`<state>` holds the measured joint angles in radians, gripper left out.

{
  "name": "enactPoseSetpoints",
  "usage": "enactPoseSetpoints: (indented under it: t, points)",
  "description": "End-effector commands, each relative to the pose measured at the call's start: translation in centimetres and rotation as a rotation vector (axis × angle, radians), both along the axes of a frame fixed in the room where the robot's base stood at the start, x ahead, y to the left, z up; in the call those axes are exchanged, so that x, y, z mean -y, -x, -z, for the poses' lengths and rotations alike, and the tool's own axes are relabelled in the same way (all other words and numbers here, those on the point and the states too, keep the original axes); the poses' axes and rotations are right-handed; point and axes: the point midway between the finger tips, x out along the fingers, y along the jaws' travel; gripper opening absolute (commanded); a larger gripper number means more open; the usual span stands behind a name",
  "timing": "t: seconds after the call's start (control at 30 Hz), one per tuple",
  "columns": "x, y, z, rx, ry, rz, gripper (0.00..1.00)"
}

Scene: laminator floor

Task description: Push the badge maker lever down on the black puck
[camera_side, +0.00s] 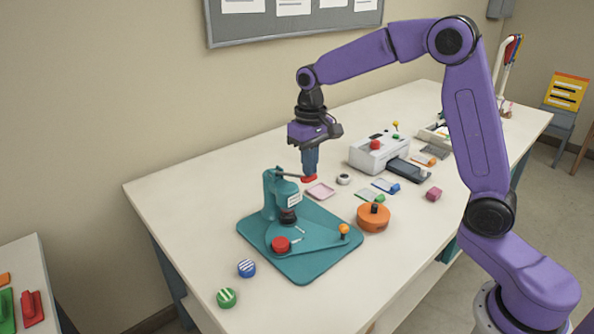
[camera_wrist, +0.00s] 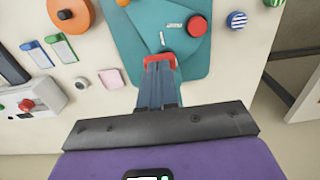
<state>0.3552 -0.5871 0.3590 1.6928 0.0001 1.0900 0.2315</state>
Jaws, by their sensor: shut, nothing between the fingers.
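The teal badge maker (camera_side: 273,190) stands upright on its teal base (camera_side: 312,262); part of it shows in the wrist view (camera_wrist: 135,45). My gripper (camera_side: 310,172) is shut and empty, pointing down at the lever's outer end. A red piece sits at the fingertips in the wrist view (camera_wrist: 160,60); I cannot tell whether it is the lever's grip or the tips. A dark round part (camera_side: 288,217), seemingly the black puck, is under the press head. A red puck (camera_side: 281,244) lies in front.
An orange round tool (camera_side: 373,218) stands right of the base. Blue-striped (camera_side: 246,268) and green-striped (camera_side: 226,298) badges lie front left. The table's front middle is clear.

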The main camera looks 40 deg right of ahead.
Motion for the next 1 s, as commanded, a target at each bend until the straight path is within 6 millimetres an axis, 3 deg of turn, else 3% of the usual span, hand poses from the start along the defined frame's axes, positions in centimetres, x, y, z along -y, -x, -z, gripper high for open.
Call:
enactPoseSetpoints:
  t: [1.0]
  points:
    - [0.0,0.0,4.4,-0.001,0.001,0.0,0.0]
